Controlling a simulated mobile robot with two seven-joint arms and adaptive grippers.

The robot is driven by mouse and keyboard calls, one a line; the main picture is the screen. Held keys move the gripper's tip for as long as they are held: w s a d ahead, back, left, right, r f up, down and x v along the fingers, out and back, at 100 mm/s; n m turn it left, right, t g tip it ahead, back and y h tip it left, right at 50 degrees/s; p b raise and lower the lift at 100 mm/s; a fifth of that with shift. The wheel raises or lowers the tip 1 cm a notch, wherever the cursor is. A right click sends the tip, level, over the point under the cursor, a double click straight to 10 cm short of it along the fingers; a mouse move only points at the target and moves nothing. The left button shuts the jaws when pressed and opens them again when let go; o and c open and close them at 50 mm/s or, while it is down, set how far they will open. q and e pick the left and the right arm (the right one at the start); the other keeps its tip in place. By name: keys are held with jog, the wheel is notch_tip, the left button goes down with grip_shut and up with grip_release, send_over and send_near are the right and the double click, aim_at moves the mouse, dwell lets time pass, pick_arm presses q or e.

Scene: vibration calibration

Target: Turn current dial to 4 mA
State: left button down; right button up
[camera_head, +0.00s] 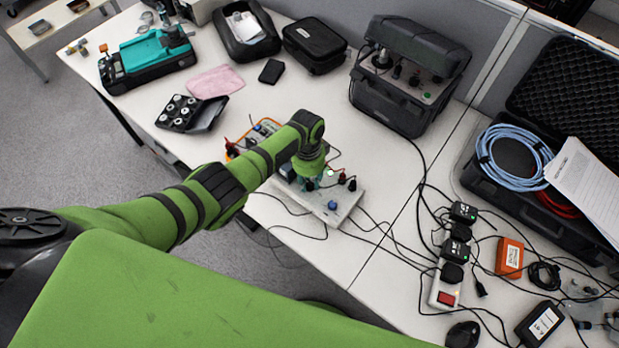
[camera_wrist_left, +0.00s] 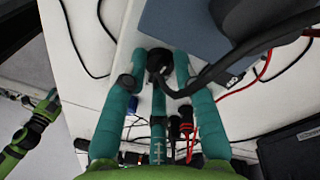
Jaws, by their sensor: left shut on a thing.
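A white instrument box (camera_head: 344,205) lies on the table under my left gripper (camera_head: 311,182), with a blue knob (camera_head: 332,206) and a small lit green lamp (camera_head: 330,173) on it. In the left wrist view my teal fingers (camera_wrist_left: 158,75) are closed around a small round black knob (camera_wrist_left: 158,60). A black cable passes close beside the knob. No scale or reading on the dial can be made out, and the arm hides part of the box. My right gripper does not show in the head view.
Red and black plugs (camera_head: 346,180) with leads stand beside the gripper. An orange-edged meter (camera_head: 264,128) lies behind my arm. A dark equipment case (camera_head: 400,100) stands at the back. A power strip (camera_head: 446,287) and loose cables are at right.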

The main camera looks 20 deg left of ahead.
aim_at(308, 182)
pick_arm(q)
jog(key=shift+s+f+n, duration=0.1)
jog(key=shift+s+n, duration=0.05)
jog(key=shift+n, duration=0.35)
jog(key=c, duration=0.9)
grip_release()
jog(key=shift+c, duration=0.2)
jog(key=shift+w+r, duration=0.2)
jog(key=shift+r, duration=0.3)
notch_tip(308, 182, up, 11)
jog(key=shift+w+a, duration=0.3)
jog(key=shift+w, duration=0.05)
